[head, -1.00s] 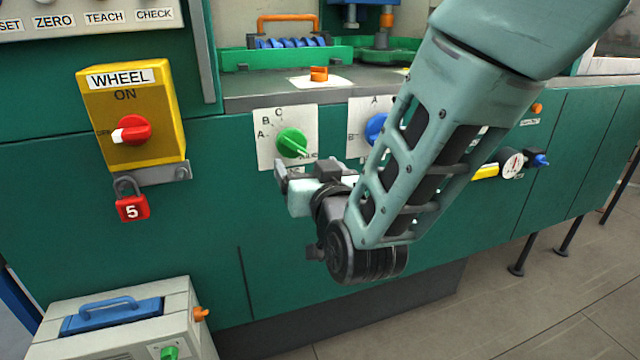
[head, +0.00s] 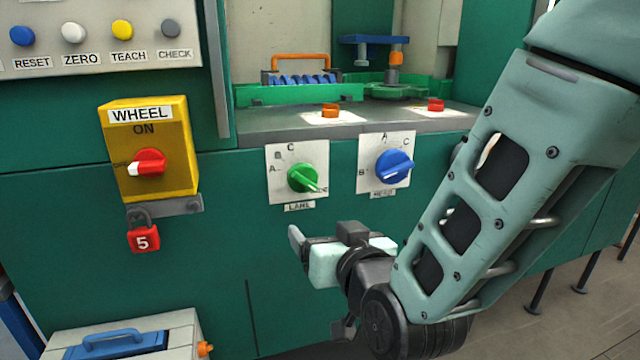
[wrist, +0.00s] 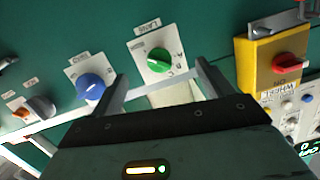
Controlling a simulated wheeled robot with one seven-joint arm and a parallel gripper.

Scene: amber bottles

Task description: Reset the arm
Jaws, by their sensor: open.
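My arm reaches in from the right in the head view. My gripper (head: 312,244) is open and empty, below the green knob (head: 302,178) and apart from the panel as far as I can see. In the wrist view my gripper (wrist: 163,84) shows two spread fingers with nothing between them. The green knob (wrist: 158,61) appears beyond the fingers, on its white plate. The blue knob (head: 393,166) is to the right of the green one in the head view. A blue button (head: 22,36) labelled RESET is at upper left.
A yellow WHEEL switch box (head: 150,150) with a red padlock (head: 143,236) juts from the green cabinet. A grey case (head: 125,335) stands at lower left. A ledge (head: 260,122) with green trays runs above the knobs.

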